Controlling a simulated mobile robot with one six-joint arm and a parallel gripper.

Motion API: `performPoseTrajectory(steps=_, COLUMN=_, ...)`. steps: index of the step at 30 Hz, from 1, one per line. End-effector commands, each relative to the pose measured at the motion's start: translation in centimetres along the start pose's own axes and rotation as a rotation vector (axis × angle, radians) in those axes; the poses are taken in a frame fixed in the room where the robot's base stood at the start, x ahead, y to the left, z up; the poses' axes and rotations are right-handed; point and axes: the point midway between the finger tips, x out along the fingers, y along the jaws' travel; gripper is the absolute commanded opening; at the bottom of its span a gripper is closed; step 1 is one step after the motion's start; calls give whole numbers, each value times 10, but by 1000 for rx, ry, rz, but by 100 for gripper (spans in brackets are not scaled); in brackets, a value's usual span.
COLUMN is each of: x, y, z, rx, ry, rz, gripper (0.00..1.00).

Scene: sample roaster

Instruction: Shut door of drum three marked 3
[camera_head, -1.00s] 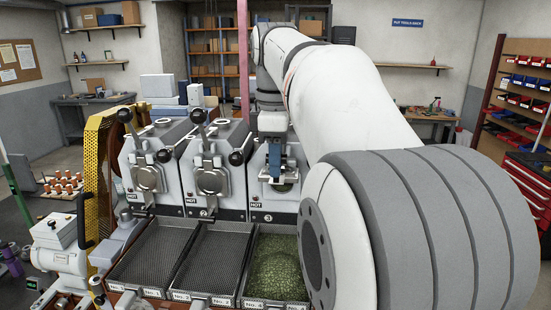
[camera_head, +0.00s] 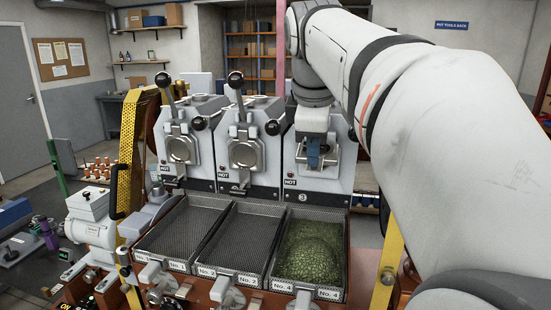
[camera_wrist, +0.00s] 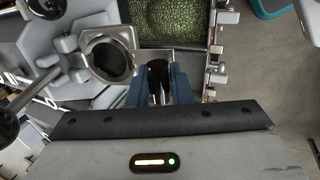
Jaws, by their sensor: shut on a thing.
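Drum three (camera_head: 338,183), marked 3 on the plate at its foot, is the right-most of three grey drums in the head view. My gripper (camera_head: 313,158) is at its front, and its blue fingers cover much of the door area. Part of the metal door (camera_head: 326,160) shows around the fingers; how far it stands open is hard to tell. In the wrist view my gripper (camera_wrist: 160,82) is shut on a dark knob (camera_wrist: 157,70), with bright metal around it. A round metal ring (camera_wrist: 107,55) with a dark middle lies left of the fingers.
Drum one (camera_head: 180,150) and drum two (camera_head: 243,152) stand to the left with ball-ended levers. Below drum three is a tray of green beans (camera_head: 310,250); it also shows in the wrist view (camera_wrist: 178,20). Two dark mesh trays (camera_head: 187,235) are left of it.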

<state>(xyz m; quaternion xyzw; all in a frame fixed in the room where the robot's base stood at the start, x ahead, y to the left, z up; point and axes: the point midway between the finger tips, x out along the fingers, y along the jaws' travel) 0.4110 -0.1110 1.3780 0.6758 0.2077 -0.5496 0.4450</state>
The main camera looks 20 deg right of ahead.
Motion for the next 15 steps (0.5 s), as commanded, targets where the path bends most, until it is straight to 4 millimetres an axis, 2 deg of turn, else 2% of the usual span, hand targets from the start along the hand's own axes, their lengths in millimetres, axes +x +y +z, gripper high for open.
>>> performPoseTrajectory(steps=1, x=14, y=-8, z=0, rx=-1, ry=4, rz=43, gripper=0)
performPoseTrajectory(steps=15, x=62, y=-26, z=0, rx=-1, ry=4, rz=394, gripper=0)
